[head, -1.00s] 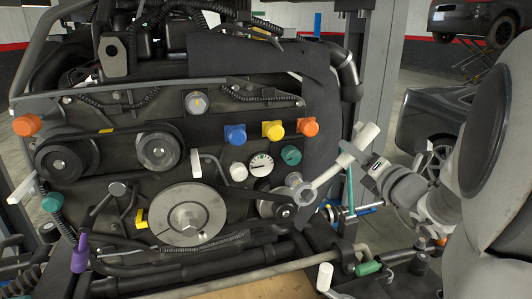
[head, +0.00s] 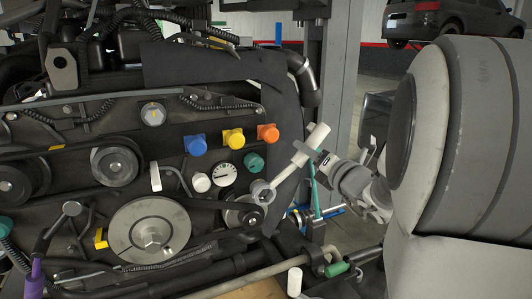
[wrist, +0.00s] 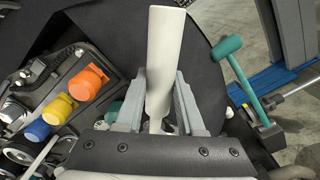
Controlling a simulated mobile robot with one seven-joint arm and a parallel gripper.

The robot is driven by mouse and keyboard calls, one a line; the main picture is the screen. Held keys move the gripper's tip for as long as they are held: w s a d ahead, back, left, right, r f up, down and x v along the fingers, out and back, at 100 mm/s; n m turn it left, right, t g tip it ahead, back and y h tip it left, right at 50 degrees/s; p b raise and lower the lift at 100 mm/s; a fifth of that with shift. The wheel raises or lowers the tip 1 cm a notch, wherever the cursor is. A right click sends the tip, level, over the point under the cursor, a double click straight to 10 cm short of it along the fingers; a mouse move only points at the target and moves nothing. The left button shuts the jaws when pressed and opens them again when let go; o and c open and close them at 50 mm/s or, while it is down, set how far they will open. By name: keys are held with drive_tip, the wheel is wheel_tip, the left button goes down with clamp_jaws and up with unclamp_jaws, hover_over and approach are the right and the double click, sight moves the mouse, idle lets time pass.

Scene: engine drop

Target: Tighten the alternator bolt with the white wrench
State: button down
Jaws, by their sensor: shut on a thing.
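The white wrench (head: 314,138) slants from upper right to lower left in the head view. Its ring end (head: 262,191) is at the alternator pulley at the engine's lower right and appears to sit around the alternator bolt; the bolt itself is hardly visible there. My gripper (head: 318,162) is shut on the wrench's thick handle. In the wrist view the handle (wrist: 164,55) stands upright between the two grey fingers of my gripper (wrist: 160,98). The ring end is hidden there.
Blue (head: 195,145), yellow (head: 233,138) and orange (head: 268,132) caps and a gauge (head: 224,174) sit left of the wrench on the engine. A teal hammer-like tool (wrist: 240,72) is to the right in the wrist view. A grey post (head: 342,75) stands behind.

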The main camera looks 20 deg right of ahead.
drive_tip(key=shift+w, duration=0.9)
drive_tip(key=c, duration=1.2)
unclamp_jaws()
clamp_jaws()
drive_tip(key=shift+s, duration=0.1)
drive_tip(key=d+f+m, duration=0.1)
drive_tip(key=f+m, duration=0.1)
drive_tip(key=d+f+m+p, duration=0.1)
drive_tip(key=d+f+m, duration=0.1)
idle(1.1)
